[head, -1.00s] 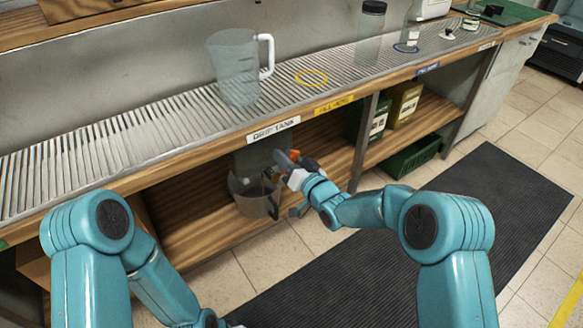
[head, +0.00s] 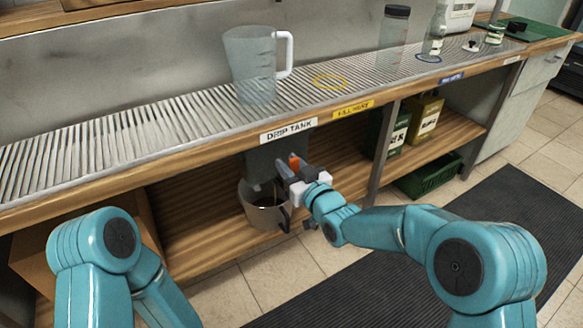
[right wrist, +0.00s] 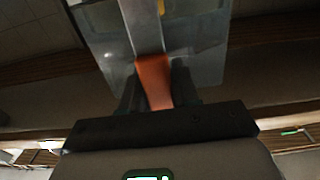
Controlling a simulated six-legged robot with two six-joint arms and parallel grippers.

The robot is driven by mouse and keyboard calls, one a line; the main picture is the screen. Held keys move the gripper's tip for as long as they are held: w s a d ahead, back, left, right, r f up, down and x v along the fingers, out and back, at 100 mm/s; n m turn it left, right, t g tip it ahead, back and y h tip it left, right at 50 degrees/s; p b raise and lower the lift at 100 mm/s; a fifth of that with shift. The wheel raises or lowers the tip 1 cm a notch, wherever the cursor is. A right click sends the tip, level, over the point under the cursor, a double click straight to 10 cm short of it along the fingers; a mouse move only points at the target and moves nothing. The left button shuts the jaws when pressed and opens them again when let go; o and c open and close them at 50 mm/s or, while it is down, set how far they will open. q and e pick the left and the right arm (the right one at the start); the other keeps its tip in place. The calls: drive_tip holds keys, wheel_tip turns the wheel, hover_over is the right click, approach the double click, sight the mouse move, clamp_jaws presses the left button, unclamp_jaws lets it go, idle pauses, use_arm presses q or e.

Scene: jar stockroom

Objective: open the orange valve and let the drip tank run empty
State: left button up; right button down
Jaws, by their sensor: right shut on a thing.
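The grey drip tank (head: 262,163) hangs under the bench below its "DRIP TANK" label. The orange valve (head: 295,161) is at its front, and its lever also shows in the right wrist view (right wrist: 154,80). My right gripper (head: 289,173) is shut on the lever; its dark fingers lie on both sides of it in the right wrist view (right wrist: 156,92). A bucket (head: 264,217) with a dark handle stands on the shelf below the tank. A thin yellowish streak shows above the bucket; I cannot tell whether it is liquid. My left gripper is out of view.
A clear jug (head: 250,65) stands on the ribbed bench top (head: 120,140), beside a yellow ring (head: 330,82). A tall jar (head: 393,40) stands farther right. Dark green and yellow containers (head: 425,117) and a green crate (head: 430,177) are under the bench. A dark mat (head: 480,240) covers the floor.

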drive_tip(key=shift+r, duration=0.1)
drive_tip(key=c, duration=0.9)
unclamp_jaws()
drive_tip(key=p+v, duration=0.2)
drive_tip(key=v, duration=1.4)
drive_tip(key=shift+s+d, duration=0.1)
drive_tip(key=shift+s, duration=0.1)
